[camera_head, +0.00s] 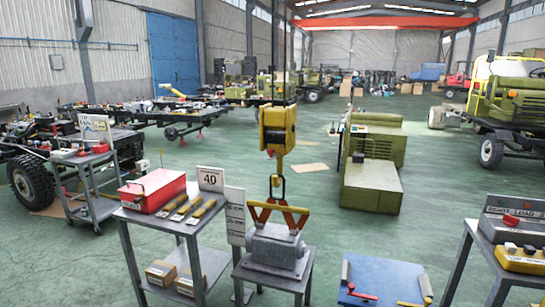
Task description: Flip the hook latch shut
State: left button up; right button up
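A yellow hoist block (278,129) hangs on dark cables in the middle of the head view. The hook's lower end meets an orange lifting bracket (281,212) on a grey metal housing (276,247). The latch on the hook is too small to make out, so I cannot tell if it is open or shut. Neither of my grippers is in view.
The housing stands on a small grey table. Left of it, a cart (176,222) carries a red box (153,190) and several tools. A blue surface (381,274) with red and yellow handles is at the front right. A control box (514,222) stands far right.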

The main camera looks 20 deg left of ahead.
aim_at(271, 151)
jog(key=i+j, duration=0.3)
jog(key=i, duration=0.2)
jog(key=i+j, duration=0.25)
jog(key=i, duration=0.25)
jog(key=i+j, duration=0.3)
jog(key=i, duration=0.2)
jog(key=i+j, duration=0.25)
jog(key=i, duration=0.25)
jog(key=j+u, duration=0.05)
